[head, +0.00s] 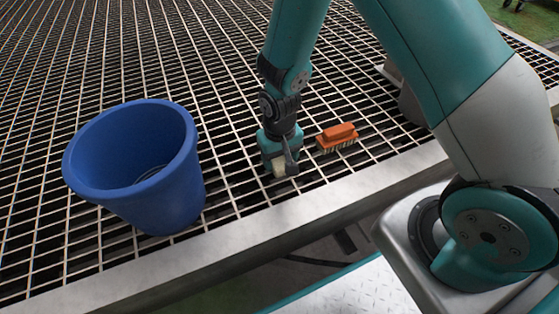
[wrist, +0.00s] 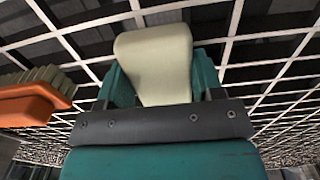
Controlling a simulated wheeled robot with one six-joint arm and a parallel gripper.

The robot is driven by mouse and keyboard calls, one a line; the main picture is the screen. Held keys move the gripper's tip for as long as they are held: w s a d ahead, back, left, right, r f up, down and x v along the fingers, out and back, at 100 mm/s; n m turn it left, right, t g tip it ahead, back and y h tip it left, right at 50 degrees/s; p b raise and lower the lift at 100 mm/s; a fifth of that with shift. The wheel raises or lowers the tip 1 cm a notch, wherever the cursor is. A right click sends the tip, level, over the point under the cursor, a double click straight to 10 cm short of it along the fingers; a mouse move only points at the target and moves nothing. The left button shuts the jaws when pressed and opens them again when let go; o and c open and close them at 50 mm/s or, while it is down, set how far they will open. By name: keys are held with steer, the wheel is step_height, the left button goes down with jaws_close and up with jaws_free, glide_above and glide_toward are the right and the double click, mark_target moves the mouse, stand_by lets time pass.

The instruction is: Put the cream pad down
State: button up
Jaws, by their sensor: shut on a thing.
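The cream pad (wrist: 153,62) sits between the fingers of my gripper (wrist: 150,90) in the wrist view. It is a pale, smooth block that sticks out past the fingertips. In the head view the pad (head: 278,166) shows as a small pale patch at the end of my gripper (head: 280,165), which points down just above or at the metal grating. I cannot tell whether the pad touches the grating. Part of the pad is hidden by the fingers.
An orange brush (head: 337,137) with pale bristles lies on the grating (head: 225,100) just right of my gripper. A large blue bucket (head: 180,190) stands to the left. A metal edge (head: 250,235) runs along the front. The grating behind is clear.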

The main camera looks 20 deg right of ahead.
steer(key=shift+f, duration=0.2)
steer(key=o, duration=1)
steer(key=shift+c, duration=0.2)
steer(key=shift+r, duration=0.15)
steer(key=s+a+r+n+y+p, duration=0.1)
steer(key=s+a+r+p, duration=0.15)
steer(key=r, duration=0.95)
steer(key=s+a+r+n+y+p, duration=0.1)
steer(key=s+r+p, duration=0.25)
steer(key=r, duration=0.95)
steer(key=s+a+r+n+y, duration=0.1)
steer(key=s+r+n, duration=0.4)
steer(key=s+r, duration=0.5)
steer(key=shift+s+y, duration=0.6)
steer(key=shift+s, duration=0.55)
